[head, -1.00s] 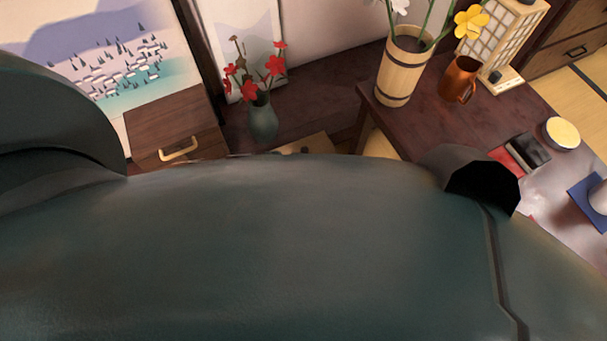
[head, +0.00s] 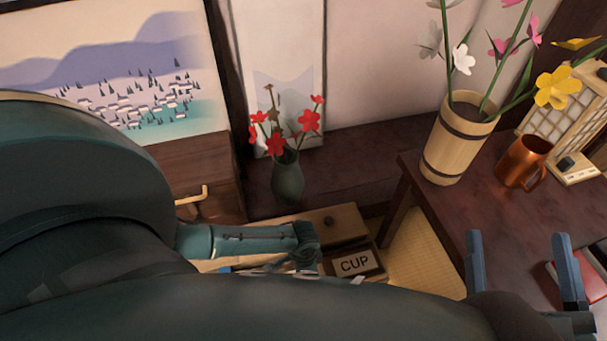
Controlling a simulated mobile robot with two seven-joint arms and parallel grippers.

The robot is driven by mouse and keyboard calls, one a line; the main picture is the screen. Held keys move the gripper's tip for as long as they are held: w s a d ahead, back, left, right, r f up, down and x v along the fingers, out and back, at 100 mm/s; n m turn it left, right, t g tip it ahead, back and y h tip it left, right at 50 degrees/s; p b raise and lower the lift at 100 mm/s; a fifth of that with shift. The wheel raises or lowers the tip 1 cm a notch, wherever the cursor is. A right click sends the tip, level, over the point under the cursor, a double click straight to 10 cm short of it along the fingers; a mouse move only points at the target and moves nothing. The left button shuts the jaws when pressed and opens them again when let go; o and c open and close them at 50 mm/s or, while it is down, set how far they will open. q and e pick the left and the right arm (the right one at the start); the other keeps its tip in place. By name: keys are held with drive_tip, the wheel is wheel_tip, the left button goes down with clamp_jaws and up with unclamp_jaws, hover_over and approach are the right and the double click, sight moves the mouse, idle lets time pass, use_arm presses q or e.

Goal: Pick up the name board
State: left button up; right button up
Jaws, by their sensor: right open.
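The dark table (head: 445,205) bears a wooden bucket (head: 457,145) of flowers, a copper mug (head: 523,163) and a paper lamp (head: 560,115). A green vase (head: 288,180) with red flowers stands behind the wooden box (head: 340,222). My own arm covers the lower left.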

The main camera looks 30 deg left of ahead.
use_arm(q)
drive_tip(key=f+b, duration=0.1)
drive_tip(key=f, duration=0.1)
drive_tip(key=f+b, duration=0.2)
drive_tip(key=shift+w+a+f, duration=0.1)
drive_tip(key=shift+w+f, duration=0.1)
drive_tip(key=shift+f, duration=0.05)
drive_tip(key=shift+f+b, duration=0.25)
drive_tip(key=shift+b, duration=0.05)
use_arm(e)
drive_tip(key=r+n+y, duration=0.1)
drive_tip(key=r+n+t+y, duration=0.1)
drive_tip(key=r+n, duration=0.1)
drive_tip(key=w+r+n+t+y, duration=0.1)
drive_tip(key=r+y, duration=0.1)
drive_tip(key=shift+d, duration=0.25)
use_arm(q)
drive_tip(key=shift+c, duration=0.5)
drive_tip(key=c, duration=0.7)
drive_tip(key=shift+o, duration=0.2)
drive_tip(key=shift+r, duration=0.1)
use_arm(e)
drive_tip(key=shift+r, duration=0.1)
